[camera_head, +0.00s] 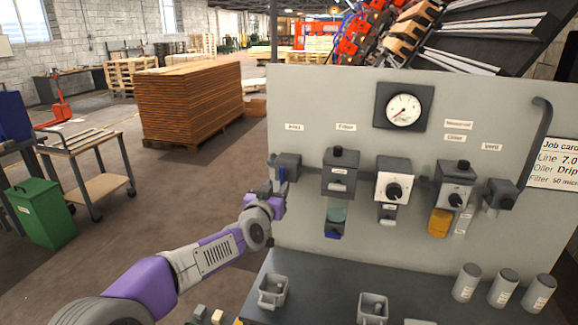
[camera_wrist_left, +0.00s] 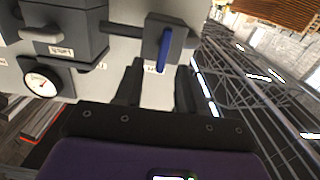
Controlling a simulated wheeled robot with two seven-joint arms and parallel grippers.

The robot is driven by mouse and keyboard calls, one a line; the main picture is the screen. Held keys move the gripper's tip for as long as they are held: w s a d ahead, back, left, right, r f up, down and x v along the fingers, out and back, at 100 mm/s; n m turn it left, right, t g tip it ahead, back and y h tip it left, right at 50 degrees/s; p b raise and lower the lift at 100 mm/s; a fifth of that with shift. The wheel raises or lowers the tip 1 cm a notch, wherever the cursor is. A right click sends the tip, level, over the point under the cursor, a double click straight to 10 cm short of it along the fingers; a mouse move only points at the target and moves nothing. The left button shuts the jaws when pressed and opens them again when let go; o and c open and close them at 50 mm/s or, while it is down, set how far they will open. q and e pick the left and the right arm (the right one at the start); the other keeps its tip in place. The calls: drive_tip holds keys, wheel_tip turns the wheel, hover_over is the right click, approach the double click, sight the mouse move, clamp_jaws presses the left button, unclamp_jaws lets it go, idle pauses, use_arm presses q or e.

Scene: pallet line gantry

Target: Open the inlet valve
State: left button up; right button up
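The inlet valve (camera_head: 288,165) is a dark grey block at the left end of the panel, below the "Inlet" label. Its thin blue lever (camera_head: 282,174) hangs down. In the left wrist view the valve (camera_wrist_left: 168,36) shows close up, with the blue lever (camera_wrist_left: 163,52) in front of it. My left gripper (camera_head: 268,188) is just below and in front of the valve. The left wrist view shows its two dark fingers (camera_wrist_left: 159,84) apart, with the lever lined up beyond the gap; whether they touch it I cannot tell. My right gripper is out of view.
The grey panel (camera_head: 310,230) also carries a gauge (camera_head: 403,108), a filter (camera_head: 341,172), a regulator (camera_head: 393,184), an oiler (camera_head: 453,187) and a vent valve (camera_head: 500,195). Grey cups and cylinders stand on the dark bench (camera_head: 330,277) below.

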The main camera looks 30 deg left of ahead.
sight(281, 173)
use_arm(q)
drive_tip(key=shift+w+a+r, duration=0.15)
drive_tip(key=shift+r, duration=0.3)
drive_tip(key=shift+w+a+r, duration=0.1)
drive_tip(key=shift+w+r, duration=0.05)
drive_tip(key=shift+r, duration=0.3)
drive_tip(key=shift+p+x, duration=1.2)
drive_tip(key=shift+x, duration=2.15)
drive_tip(key=shift+f, duration=0.1)
clamp_jaws()
